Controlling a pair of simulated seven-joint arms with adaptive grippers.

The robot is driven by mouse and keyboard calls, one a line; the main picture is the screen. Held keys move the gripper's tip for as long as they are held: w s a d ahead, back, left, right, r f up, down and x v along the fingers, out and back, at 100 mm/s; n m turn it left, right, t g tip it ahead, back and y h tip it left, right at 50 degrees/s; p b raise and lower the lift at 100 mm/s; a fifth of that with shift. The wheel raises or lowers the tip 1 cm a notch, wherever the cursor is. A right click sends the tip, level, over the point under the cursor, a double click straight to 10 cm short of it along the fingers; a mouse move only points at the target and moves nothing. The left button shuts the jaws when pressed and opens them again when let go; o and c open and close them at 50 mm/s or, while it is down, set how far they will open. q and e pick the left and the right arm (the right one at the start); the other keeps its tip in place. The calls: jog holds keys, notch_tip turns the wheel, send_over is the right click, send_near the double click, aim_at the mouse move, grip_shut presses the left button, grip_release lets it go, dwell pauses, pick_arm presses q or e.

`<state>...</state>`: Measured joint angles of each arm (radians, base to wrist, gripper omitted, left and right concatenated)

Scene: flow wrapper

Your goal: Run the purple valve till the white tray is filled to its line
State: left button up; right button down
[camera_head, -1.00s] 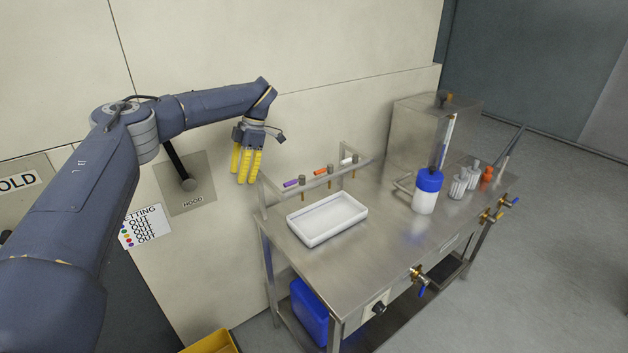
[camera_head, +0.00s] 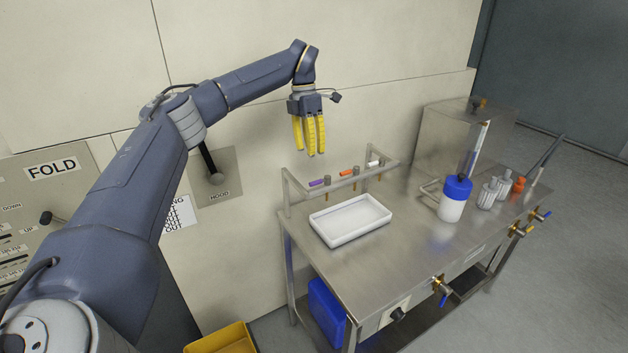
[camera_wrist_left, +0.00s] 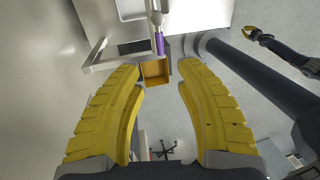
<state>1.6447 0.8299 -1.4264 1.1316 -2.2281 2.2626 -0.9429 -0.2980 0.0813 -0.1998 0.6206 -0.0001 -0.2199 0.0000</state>
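The purple valve handle (camera_head: 318,183) is on the metal rail behind the tray, at its left end. It shows in the left wrist view (camera_wrist_left: 160,44) just beyond the fingertips. The white tray (camera_head: 343,241) lies flat on the steel table below the rail spouts. I see no clear liquid in it, and I cannot make out its line. My left gripper (camera_head: 316,150) is above the purple valve with its yellow fingers pointing down. In the left wrist view (camera_wrist_left: 158,75) it is open and empty. My right gripper is not in the head view; a dark jointed part with a yellow tip in the wrist view is unclear.
An orange handle (camera_head: 347,172) and a white handle (camera_head: 374,163) share the rail. A blue-capped bottle (camera_head: 452,208) stands to the right on the table. A steel box (camera_head: 458,140) is behind it. A yellow bin (camera_head: 222,340) is on the floor.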

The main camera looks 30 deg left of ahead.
aim_at(319, 183)
pick_arm(q)
jog(key=f, duration=0.3)
jog(key=d+f, duration=0.1)
jog(key=f, duration=0.2)
jog(key=s+f, duration=0.1)
jog(key=f, duration=0.3)
jog(key=shift+d, duration=0.4)
jog(key=shift+c, duration=0.2)
grip_shut()
